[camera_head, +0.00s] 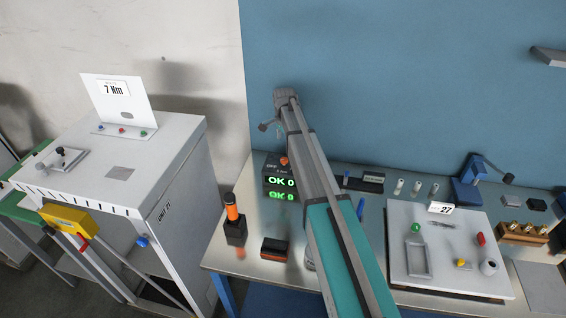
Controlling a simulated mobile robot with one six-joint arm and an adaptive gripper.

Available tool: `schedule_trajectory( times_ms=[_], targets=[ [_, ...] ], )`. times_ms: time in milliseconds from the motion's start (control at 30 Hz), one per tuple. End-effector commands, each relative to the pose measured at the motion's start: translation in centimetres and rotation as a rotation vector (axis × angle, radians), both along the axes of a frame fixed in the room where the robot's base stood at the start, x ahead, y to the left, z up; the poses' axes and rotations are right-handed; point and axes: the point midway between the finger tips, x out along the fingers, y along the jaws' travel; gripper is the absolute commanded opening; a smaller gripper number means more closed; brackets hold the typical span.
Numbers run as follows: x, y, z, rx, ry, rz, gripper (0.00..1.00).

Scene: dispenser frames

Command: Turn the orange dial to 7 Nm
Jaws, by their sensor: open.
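A small orange knob-like part (284,161), which looks like the dial, shows at the top of a dark box with green "OK 0" readouts (280,183). My arm partly covers this box, and the dial's setting is too small to read. My gripper (268,126) shows small at the far end of my arm, above the dial in the picture. It is open and appears empty, partly hidden by the arm. A white card reading "7 Nm" (114,102) stands on the grey cabinet at the left.
An upright orange-and-black tool (233,212) and an orange-black block (274,249) stand on the bench left of my arm. A white tray (450,285) with small parts and a "27" card lies right. A blue wall closes the back.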

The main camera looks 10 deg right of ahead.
Motion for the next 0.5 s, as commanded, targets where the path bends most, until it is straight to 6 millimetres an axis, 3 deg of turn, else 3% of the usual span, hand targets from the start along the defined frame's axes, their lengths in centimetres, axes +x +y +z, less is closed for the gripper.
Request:
schedule_trajectory(
  times_ms=[500],
  targets=[
    [0.0, -0.1, -4.3, 0.0, 0.0, -0.001, 0.81]
  ],
)
